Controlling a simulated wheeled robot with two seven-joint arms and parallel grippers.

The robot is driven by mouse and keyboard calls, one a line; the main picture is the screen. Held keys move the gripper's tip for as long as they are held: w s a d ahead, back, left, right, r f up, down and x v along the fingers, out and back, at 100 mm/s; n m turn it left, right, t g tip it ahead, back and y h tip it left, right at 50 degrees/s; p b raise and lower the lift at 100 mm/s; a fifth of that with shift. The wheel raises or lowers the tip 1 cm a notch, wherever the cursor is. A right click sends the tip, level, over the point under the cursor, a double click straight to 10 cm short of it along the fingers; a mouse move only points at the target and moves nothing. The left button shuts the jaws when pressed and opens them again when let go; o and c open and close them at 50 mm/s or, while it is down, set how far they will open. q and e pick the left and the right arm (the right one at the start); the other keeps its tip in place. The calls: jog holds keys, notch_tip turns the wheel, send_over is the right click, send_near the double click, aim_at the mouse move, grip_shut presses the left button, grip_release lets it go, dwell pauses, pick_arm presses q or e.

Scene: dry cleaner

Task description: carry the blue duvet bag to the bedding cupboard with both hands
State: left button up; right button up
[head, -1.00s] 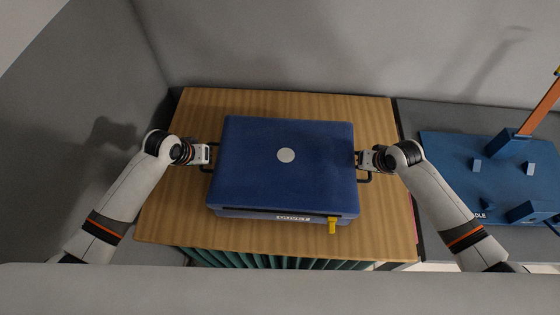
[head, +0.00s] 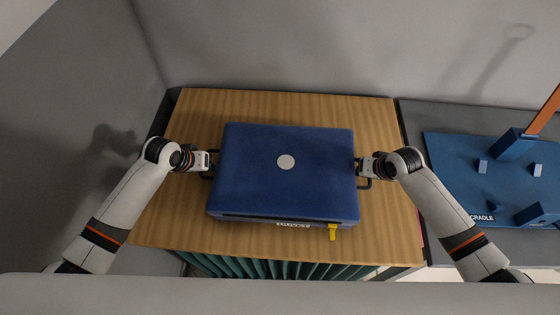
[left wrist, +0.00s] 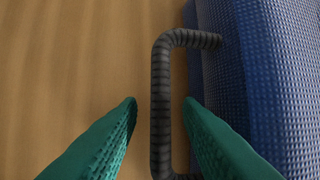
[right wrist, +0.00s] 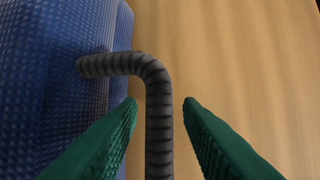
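The blue duvet bag (head: 290,190) lies flat on a wooden surface (head: 385,225), with a round white patch on top and a yellow tab (head: 333,232) at its near edge. My left gripper (head: 208,161) is at the handle on the bag's left side. In the left wrist view its fingers (left wrist: 160,103) stand on both sides of the dark ribbed handle (left wrist: 161,110), with gaps. My right gripper (head: 364,167) is at the right handle. In the right wrist view its fingers (right wrist: 160,102) straddle that handle (right wrist: 159,125), also with gaps. I cannot make out the bedding cupboard.
A blue board (head: 455,165) marked CRADLE, with blocks and an orange bar (head: 546,110), sits on a grey counter to the right. Grey walls stand behind and at left. Green folds (head: 270,266) hang below the wooden surface's near edge.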

jog(key=shift+r, duration=0.15)
pick_arm(q)
jog(key=v, duration=1.2)
pick_arm(e)
jog(key=v, duration=1.1)
jog(key=shift+s+r, duration=0.15)
jog(key=shift+r, duration=0.15)
pick_arm(q)
jog(key=shift+f, duration=0.1)
pick_arm(e)
jog(key=shift+d, duration=0.1)
